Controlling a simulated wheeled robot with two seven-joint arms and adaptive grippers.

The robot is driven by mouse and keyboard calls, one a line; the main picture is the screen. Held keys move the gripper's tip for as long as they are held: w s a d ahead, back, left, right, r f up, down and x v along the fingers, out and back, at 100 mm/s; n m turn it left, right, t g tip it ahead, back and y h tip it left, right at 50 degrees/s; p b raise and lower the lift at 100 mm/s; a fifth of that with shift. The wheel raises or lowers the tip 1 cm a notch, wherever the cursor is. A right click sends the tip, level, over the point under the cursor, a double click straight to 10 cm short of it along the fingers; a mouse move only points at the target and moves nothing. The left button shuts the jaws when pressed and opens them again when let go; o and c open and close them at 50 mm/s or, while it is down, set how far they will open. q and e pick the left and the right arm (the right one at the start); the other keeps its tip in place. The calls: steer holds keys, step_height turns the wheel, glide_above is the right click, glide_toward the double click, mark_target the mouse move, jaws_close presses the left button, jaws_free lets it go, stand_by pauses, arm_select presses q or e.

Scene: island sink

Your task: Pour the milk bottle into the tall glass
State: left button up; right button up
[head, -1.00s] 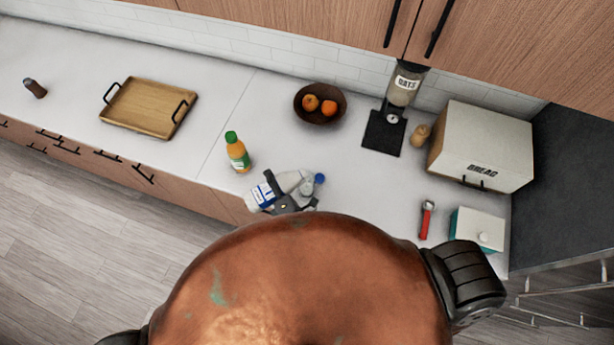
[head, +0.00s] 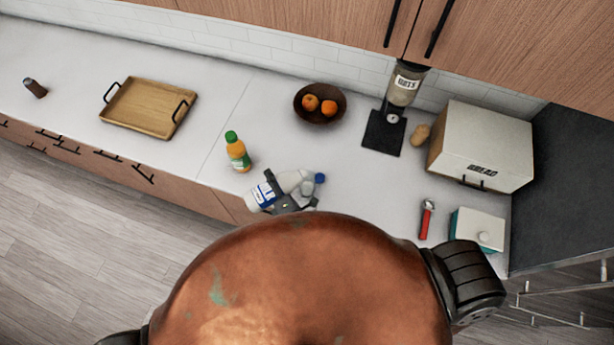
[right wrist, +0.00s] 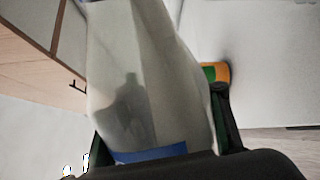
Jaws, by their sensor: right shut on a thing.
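The milk bottle (head: 285,183) is white with a blue and white label. It lies steeply tilted above the counter's front edge, its base to the left and its neck to the right. My right gripper (head: 288,201) is shut on it. In the right wrist view the translucent milk bottle (right wrist: 140,80) fills the middle between the fingers. A small clear shape that looks like the tall glass (head: 308,189) shows beside the neck, partly hidden. A blue cap (head: 320,178) shows at the neck end; I cannot tell whether it is on the bottle. My left gripper is out of view.
An orange juice bottle (head: 237,152) stands close behind and left of the milk bottle. A fruit bowl (head: 300,113), a wooden tray (head: 130,116), an oats dispenser (head: 384,130), a bread box (head: 490,150) and a red-handled tool (head: 427,220) are on the counter.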

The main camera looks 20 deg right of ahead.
steer(key=shift+r, duration=0.25)
stand_by(1.4)
steer(key=shift+w+d+f+n+t+p, duration=0.15)
steer(key=shift+d+n+p, duration=0.4)
steer(key=shift+n, duration=1.95)
steer(key=shift+d+n+t+p, duration=0.15)
steer(key=shift+n+p, duration=0.7)
steer(key=shift+n, duration=1.65)
steer(key=shift+w+d+f+n+t+p, duration=0.1)
steer(key=shift+d+n+p, duration=0.45)
steer(key=shift+n, duration=1.95)
steer(key=shift+a, duration=0.2)
steer(key=shift+s+d, duration=0.1)
